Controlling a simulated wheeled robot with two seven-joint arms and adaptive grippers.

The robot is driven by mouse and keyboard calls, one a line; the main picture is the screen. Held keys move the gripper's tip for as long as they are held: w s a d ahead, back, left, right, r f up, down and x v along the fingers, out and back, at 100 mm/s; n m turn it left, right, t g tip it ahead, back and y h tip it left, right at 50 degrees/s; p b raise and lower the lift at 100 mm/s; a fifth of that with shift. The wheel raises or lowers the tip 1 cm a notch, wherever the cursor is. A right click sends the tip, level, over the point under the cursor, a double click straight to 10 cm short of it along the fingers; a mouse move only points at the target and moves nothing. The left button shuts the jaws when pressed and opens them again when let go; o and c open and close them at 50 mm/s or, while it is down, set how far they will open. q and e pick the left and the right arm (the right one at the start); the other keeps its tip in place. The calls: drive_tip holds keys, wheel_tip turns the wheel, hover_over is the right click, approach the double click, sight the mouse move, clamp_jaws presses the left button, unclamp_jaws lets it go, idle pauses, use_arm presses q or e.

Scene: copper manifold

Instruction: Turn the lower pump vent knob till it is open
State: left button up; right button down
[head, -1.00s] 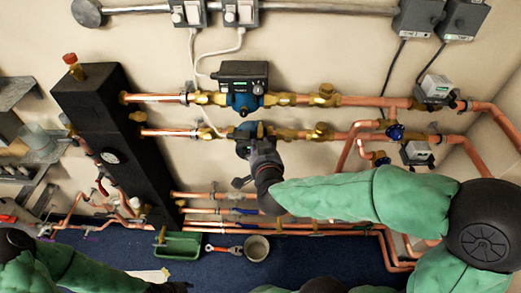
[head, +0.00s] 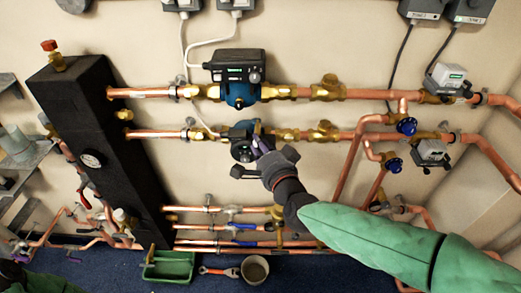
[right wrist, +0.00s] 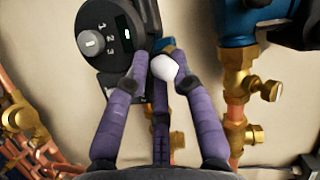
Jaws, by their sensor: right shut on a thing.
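The lower pump (head: 241,131) sits on the second copper pipe, its blue body partly hidden by my right gripper (head: 260,142). In the right wrist view, my purple fingers (right wrist: 160,72) are shut around a pale, rounded knob (right wrist: 164,67), which appears to be the vent knob. The fingers hide much of it, so I cannot tell how far it is turned. The pump's black control face (right wrist: 112,32), with a grey dial and the numbers 1, 2, 3, is just beside the fingers. My left gripper is not in view.
The upper pump (head: 239,80) sits just above on its own pipe. Blue-handled valves (head: 406,126) stand to the right. A black manifold block (head: 95,150) is at left. A green tray (head: 170,266) and a bucket (head: 254,269) are on the floor.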

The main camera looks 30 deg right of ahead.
drive_tip(key=shift+m, duration=0.5)
drive_tip(key=shift+t, duration=0.3)
drive_tip(key=c, duration=1.1)
unclamp_jaws()
drive_tip(key=shift+s+a+r, duration=0.15)
drive_tip(key=shift+s+a, duration=0.15)
drive_tip(key=shift+s, duration=1.65)
drive_tip(key=shift+s+a+r, duration=0.1)
drive_tip(key=shift+s+a, duration=0.25)
drive_tip(key=shift+s, duration=1.6)
drive_tip(key=shift+s+a+r, duration=0.15)
drive_tip(key=shift+s+a, duration=0.15)
drive_tip(key=shift+s, duration=1.65)
